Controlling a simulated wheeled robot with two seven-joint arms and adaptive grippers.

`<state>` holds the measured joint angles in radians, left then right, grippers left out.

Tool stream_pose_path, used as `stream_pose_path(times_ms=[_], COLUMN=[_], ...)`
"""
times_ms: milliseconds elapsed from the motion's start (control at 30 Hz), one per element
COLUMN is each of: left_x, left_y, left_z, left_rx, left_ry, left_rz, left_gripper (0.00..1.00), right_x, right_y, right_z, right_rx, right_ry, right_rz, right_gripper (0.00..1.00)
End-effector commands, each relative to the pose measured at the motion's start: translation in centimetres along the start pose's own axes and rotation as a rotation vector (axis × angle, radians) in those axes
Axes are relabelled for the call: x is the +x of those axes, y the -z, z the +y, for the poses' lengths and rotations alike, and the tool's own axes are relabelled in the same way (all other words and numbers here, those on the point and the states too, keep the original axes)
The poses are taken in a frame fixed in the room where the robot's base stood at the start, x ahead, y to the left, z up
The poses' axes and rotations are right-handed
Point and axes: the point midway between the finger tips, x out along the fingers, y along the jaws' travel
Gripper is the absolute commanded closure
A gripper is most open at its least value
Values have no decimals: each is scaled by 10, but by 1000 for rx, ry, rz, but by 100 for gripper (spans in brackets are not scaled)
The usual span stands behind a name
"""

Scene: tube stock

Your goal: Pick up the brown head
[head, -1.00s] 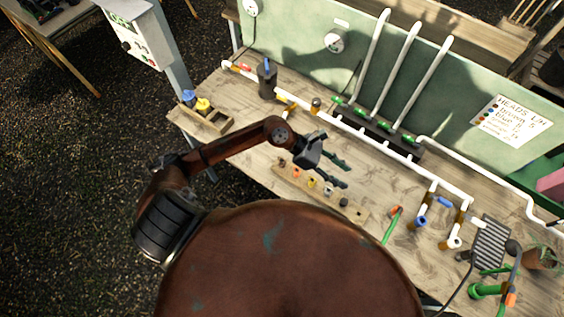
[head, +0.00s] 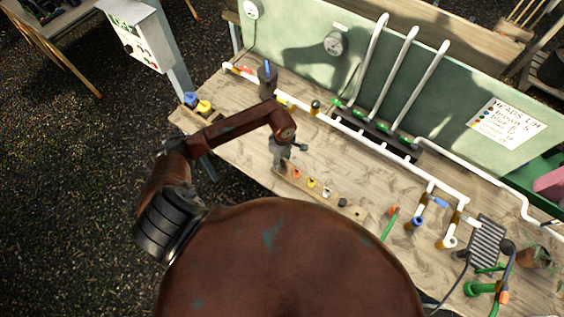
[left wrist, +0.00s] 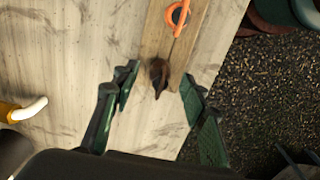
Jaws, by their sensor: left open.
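The brown head (left wrist: 158,72) sits at the end of a wooden strip (left wrist: 156,40) in the left wrist view, between the spread fingers and beyond their tips. In the head view the strip (head: 360,213) lies on the bench, and my gripper hides the brown head at its left end. My left gripper (head: 290,156) is over that end. In the left wrist view its green-padded fingers (left wrist: 159,82) are open, with clear gaps on both sides of the brown head. I see no contact. My right gripper is out of view.
An orange head (left wrist: 177,14) is beside the brown one on the strip, with yellow (head: 312,182), white (head: 327,192) and dark (head: 342,202) heads further along. A white pipe (head: 372,141) runs behind. The bench (head: 240,155) is clear left of the strip.

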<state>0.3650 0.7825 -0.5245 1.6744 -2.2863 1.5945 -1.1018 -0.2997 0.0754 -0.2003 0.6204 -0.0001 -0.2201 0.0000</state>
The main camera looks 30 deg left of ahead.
Motion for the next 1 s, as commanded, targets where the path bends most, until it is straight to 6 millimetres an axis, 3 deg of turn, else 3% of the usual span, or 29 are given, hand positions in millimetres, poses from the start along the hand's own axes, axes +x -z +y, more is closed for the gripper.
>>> stream_pose_path(times_ms=[133,400,867,1000], left_x=[14,17,17,16], left_y=[-1,-1,-1,-1], left_z=[0,0,0,0], left_rx=[0,1,1,1], left_ry=[0,-1,-1,-1], left_rz=[-1,0,-1,-1], left_gripper=[60,61,92,93], right_x=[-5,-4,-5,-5], right_y=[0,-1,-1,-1], right_z=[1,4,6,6], right_rx=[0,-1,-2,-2], right_ry=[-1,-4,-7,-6], right_rz=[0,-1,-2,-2], right_gripper=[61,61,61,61])
